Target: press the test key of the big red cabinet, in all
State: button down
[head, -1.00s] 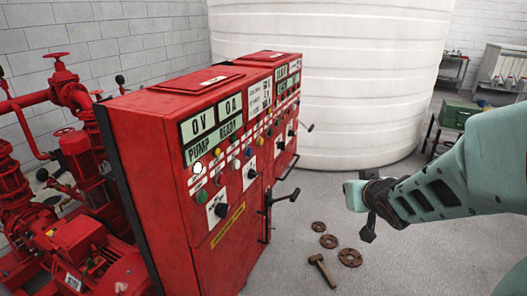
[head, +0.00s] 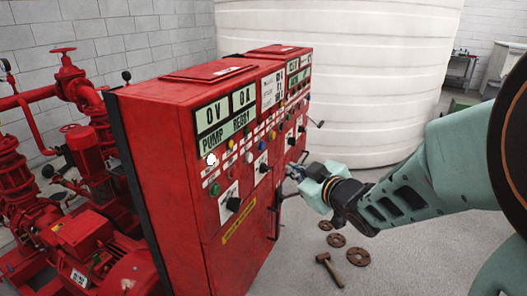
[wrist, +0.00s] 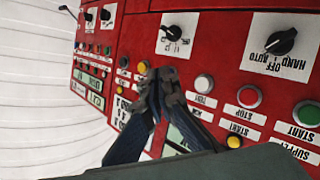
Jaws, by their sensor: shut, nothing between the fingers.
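The big red cabinet (head: 165,190) stands left of centre in the head view, its front panel of keys, lamps, displays and selector knobs facing right. In the wrist view the panel appears upside down. A white round key (wrist: 204,83) has a small label that appears to read TEST; it also shows in the head view (head: 249,157). My gripper (wrist: 160,78) is shut and empty, its tips in front of the panel, left of the white key in the wrist view. In the head view my gripper (head: 293,170) is beside the cabinet front. I cannot tell whether the tips touch it.
A red STOP key (wrist: 249,96) and a green START key (wrist: 306,113) neighbour the white key. A black selector knob (wrist: 172,33) sticks out near my fingers. A hammer (head: 329,268) and rusty flanges (head: 336,240) lie on the floor. A white tank (head: 345,80) stands behind.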

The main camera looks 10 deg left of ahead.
aim_at(250, 158)
jog(key=w+a+b, duration=0.3)
jog(key=a, duration=0.5)
jog(key=shift+a, duration=0.1)
jog(key=shift+a, duration=0.1)
dwell(1.3)
jog(key=shift+w+a+b, duration=0.1)
jog(key=shift+a+b, duration=0.2)
jog(key=shift+w+a+b, duration=0.15)
jog(key=shift+a+b, duration=0.25)
dwell(0.7)
jog(key=shift+s+d+p, duration=0.3)
jog(key=shift+d, duration=0.5)
